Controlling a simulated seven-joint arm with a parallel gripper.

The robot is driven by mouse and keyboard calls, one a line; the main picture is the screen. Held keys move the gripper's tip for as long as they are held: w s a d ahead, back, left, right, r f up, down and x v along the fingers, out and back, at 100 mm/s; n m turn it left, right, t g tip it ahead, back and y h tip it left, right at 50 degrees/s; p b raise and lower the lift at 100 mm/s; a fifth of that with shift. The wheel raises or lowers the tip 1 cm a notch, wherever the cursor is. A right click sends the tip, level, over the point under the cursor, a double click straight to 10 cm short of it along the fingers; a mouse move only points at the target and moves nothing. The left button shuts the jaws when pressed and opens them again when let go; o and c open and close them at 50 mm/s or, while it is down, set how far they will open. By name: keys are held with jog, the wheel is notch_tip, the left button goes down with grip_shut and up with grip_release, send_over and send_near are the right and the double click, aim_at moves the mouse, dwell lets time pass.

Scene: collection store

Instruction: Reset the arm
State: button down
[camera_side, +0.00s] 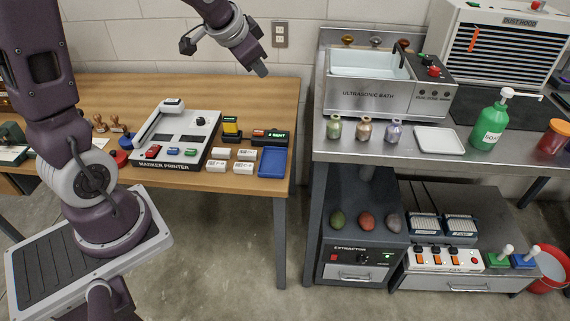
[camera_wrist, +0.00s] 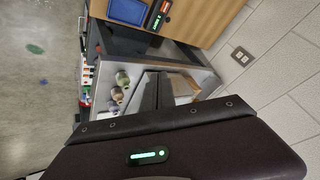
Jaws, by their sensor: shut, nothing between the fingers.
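The ultrasonic bath (camera_side: 368,97) stands on the bench behind several small bottles (camera_side: 364,129), a white tray (camera_side: 438,140) and a green soap bottle (camera_side: 490,127). The marker printer (camera_side: 172,139) and a blue tray (camera_side: 273,162) sit on the wooden table. A wall socket (camera_side: 280,35) is behind.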

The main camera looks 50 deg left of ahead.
jog(key=s+d+r+h, duration=0.1)
jog(key=s+d, duration=0.3)
jog(key=s, duration=0.4)
jog(key=s+d+r+n+g+h, duration=0.1)
jog(key=s+d, duration=0.4)
jog(key=s, duration=0.3)
jog(key=s+d+r+h, duration=0.1)
jog(key=s+d+r, duration=0.1)
jog(key=s+d, duration=0.3)
jog(key=s, duration=0.3)
jog(key=shift+d+n, duration=0.25)
jog(key=shift+n, duration=0.15)
